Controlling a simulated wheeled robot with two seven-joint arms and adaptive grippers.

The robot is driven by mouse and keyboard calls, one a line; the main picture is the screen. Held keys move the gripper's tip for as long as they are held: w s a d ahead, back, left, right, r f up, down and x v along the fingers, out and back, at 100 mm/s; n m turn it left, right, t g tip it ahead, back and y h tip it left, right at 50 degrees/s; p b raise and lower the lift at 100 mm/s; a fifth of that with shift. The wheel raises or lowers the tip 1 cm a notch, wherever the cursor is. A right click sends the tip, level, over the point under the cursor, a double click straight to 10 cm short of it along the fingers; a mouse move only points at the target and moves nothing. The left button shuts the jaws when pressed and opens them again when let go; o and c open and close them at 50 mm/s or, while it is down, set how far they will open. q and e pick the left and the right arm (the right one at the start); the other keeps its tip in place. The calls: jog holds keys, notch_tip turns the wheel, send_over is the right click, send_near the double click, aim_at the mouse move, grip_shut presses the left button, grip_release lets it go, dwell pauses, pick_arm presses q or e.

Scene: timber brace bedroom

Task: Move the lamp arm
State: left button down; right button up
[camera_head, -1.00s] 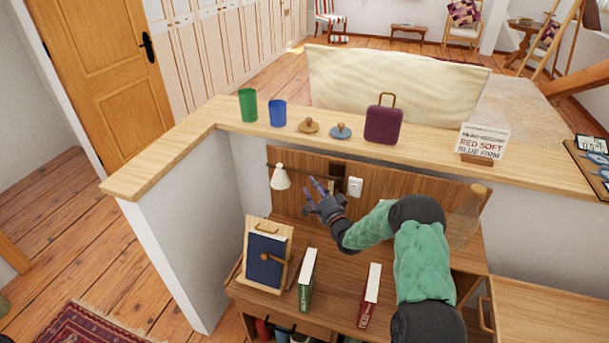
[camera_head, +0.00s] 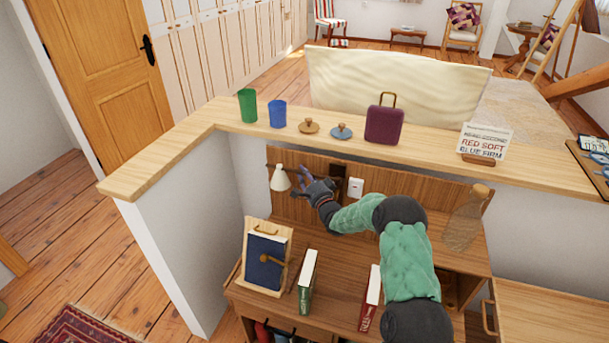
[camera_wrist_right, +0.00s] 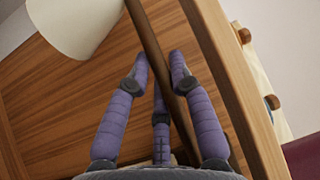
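The wall lamp has a cream shade (camera_head: 279,179) and a thin dark arm, set against the wooden back panel of the desk. In the right wrist view the shade (camera_wrist_right: 72,22) is at the upper left, and the lamp arm (camera_wrist_right: 147,38) runs diagonally past my fingers. My right gripper (camera_head: 302,180) is just right of the shade. Its purple fingers (camera_wrist_right: 160,65) are apart on both sides of the lamp arm, with a third finger below. I cannot tell whether they touch it. My left gripper is out of view.
A wooden ledge (camera_head: 225,120) runs above the lamp, with cups, two knobbed lids, a purple case (camera_head: 384,126) and a sign (camera_head: 484,142). Below stand a framed blue book (camera_head: 265,262), green and red books, and a glass bottle (camera_head: 465,220) at right.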

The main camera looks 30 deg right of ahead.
grip_shut()
jog(key=shift+s+a, duration=0.1)
jog(key=s+a+n+g+y+p, duration=0.2)
jog(key=s+n+g+y, duration=0.6)
jog(key=y, duration=0.9)
jog(key=shift+s+a+n+g+y, duration=0.3)
jog(key=shift+s+a+n, duration=0.65)
jog(key=shift+s+n, duration=0.85)
jog(key=shift+w+r, duration=0.15)
jog(key=shift+w, duration=0.1)
jog(key=o, duration=0.8)
grip_release()
